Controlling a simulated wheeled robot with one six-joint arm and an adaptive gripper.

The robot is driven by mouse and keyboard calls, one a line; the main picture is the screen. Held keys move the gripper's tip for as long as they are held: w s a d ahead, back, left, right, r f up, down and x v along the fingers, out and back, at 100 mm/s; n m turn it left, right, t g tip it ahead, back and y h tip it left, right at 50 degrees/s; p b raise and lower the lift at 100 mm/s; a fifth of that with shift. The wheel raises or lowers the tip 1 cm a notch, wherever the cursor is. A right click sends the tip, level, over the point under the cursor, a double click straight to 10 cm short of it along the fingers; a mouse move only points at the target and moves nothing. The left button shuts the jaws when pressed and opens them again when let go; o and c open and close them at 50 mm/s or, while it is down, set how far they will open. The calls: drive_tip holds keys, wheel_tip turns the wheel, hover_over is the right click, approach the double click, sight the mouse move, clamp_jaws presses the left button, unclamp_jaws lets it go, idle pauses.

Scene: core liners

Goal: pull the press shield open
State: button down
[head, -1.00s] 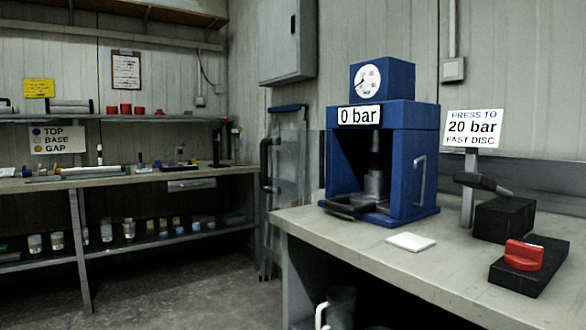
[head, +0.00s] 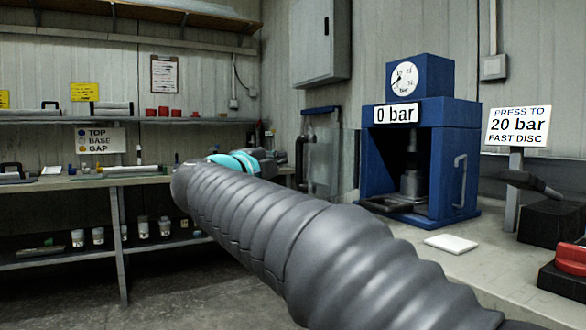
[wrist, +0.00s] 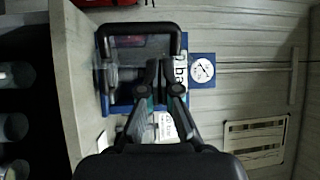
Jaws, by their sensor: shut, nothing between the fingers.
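The blue press (head: 377,150) stands on the bench with its front opening showing. A clear panel, which looks like the press shield (head: 347,158), stands out to the left of that opening, with a dark upright handle (head: 300,158) at its left. In the wrist view a black loop handle (wrist: 145,27) crosses in front of the press. My gripper (wrist: 164,72) is shut and empty, its fingertips just below that bar in the picture. I cannot tell whether they touch the handle. In the head view my arm hides part of the bench and the panel's lower area.
A white pad (head: 451,243) lies on the bench (head: 480,265) before the press. Shelves with jars (head: 142,229) line the left wall.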

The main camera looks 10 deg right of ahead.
sight(301, 165)
drive_tip(key=w+d, duration=0.2)
drive_tip(key=w+d+f+m+g, duration=0.1)
drive_tip(key=w+d, duration=0.1)
drive_tip(key=w+d+f+m+g+h, duration=0.1)
drive_tip(key=w+d, duration=0.1)
drive_tip(key=w, duration=0.1)
drive_tip(key=shift+d, duration=0.3)
drive_tip(key=shift+p, duration=0.3)
